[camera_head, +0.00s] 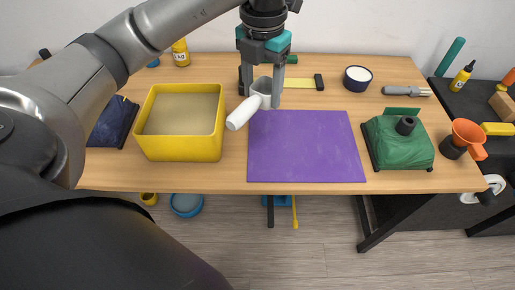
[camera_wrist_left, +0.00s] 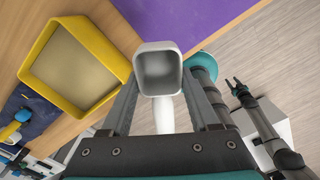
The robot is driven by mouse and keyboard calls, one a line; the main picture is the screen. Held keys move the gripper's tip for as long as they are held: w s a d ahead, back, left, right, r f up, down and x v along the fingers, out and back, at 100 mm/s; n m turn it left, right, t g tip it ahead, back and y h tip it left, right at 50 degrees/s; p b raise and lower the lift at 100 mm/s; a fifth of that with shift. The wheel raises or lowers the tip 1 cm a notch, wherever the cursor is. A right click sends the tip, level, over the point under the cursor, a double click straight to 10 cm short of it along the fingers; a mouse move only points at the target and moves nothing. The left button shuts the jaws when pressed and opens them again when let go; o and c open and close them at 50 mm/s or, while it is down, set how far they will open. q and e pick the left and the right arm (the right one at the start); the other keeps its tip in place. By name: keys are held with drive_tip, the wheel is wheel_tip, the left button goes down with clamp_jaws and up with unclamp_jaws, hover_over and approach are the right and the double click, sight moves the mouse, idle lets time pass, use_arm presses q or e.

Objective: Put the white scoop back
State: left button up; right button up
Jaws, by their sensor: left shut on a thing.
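The white scoop (camera_head: 242,113) is held in my left gripper (camera_head: 262,100), with its bowl between the two fingers and its handle slanting down to the left. In the left wrist view the scoop (camera_wrist_left: 158,72) shows its open, empty-looking grey inside, and my left gripper (camera_wrist_left: 160,97) has a finger on each side of it. In the head view the scoop appears between the yellow bin (camera_head: 180,148) and the purple mat (camera_head: 303,147). I cannot tell how high it is above the table.
The yellow bin has a flat tan inside. A dark blue cloth-like item (camera_head: 112,122) lies left of it. A green covered block (camera_head: 398,146) and an orange funnel (camera_head: 467,134) stand at the right. The mat is clear.

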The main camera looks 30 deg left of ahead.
sight(257, 154)
use_arm(q)
drive_tip(key=n, duration=0.2)
drive_tip(key=a+n, duration=0.1)
drive_tip(key=n, duration=0.3)
drive_tip(key=shift+w+a+r, duration=0.2)
drive_tip(key=shift+w+r, duration=0.1)
wheel_tip(257, 154, down, 20)
drive_tip(key=shift+r+b, duration=0.2)
drive_tip(key=shift+b, duration=0.8)
drive_tip(key=shift+f, duration=0.15)
drive_tip(key=o, duration=1.4)
drive_tip(key=shift+b, duration=0.3)
drive_tip(key=r, duration=0.5)
drive_tip(key=r+p, duration=0.1)
drive_tip(key=r, duration=0.4)
drive_tip(key=r+p, duration=0.1)
drive_tip(key=r, duration=0.4)
drive_tip(key=shift+s+d+r, duration=0.1)
drive_tip(key=shift+s+d, duration=0.05)
drive_tip(key=shift+s, duration=0.1)
